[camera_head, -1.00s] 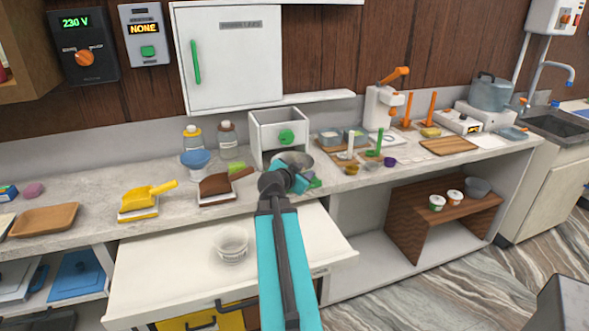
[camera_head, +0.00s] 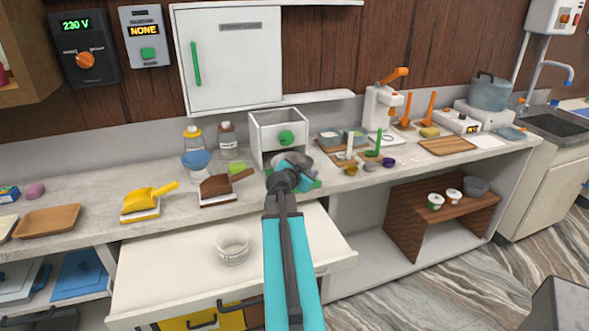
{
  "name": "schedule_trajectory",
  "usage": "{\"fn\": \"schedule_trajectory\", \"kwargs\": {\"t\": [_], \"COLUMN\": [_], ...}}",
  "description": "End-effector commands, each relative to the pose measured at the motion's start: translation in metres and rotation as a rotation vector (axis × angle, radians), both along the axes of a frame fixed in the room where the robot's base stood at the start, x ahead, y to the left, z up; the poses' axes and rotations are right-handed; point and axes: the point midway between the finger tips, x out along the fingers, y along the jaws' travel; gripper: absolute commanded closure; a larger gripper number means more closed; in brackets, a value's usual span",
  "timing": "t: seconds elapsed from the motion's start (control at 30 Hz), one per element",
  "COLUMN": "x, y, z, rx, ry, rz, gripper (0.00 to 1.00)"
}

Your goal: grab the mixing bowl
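A grey metal bowl (camera_head: 298,159), which looks like the mixing bowl, is on the counter in front of the small white drawer box, partly hidden by my wrist. My gripper (camera_head: 302,174) is at this bowl, with its turquoise parts overlapping the bowl's near side. My wrist and arm hide most of the fingers, so I cannot tell whether they are open or shut, or whether they touch the bowl.
The white drawer box (camera_head: 279,134) stands right behind the bowl. An open drawer (camera_head: 175,262) holding a clear tub (camera_head: 232,246) juts out below.

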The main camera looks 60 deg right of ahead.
Motion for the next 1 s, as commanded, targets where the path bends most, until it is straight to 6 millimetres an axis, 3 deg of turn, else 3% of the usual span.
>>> {"fn": "schedule_trajectory", "kwargs": {"t": [0.63, 0.83, 1.0], "x": [0.0005, 0.0004, 0.0004], "y": [-0.0029, -0.003, -0.003], "z": [-0.0015, -0.0017, -0.0012], "rx": [0.0, 0.0, 0.0], "ry": [0.0, 0.0, 0.0], "rz": [0.001, 0.0, 0.001], "gripper": [0.68, 1.0, 1.0]}}
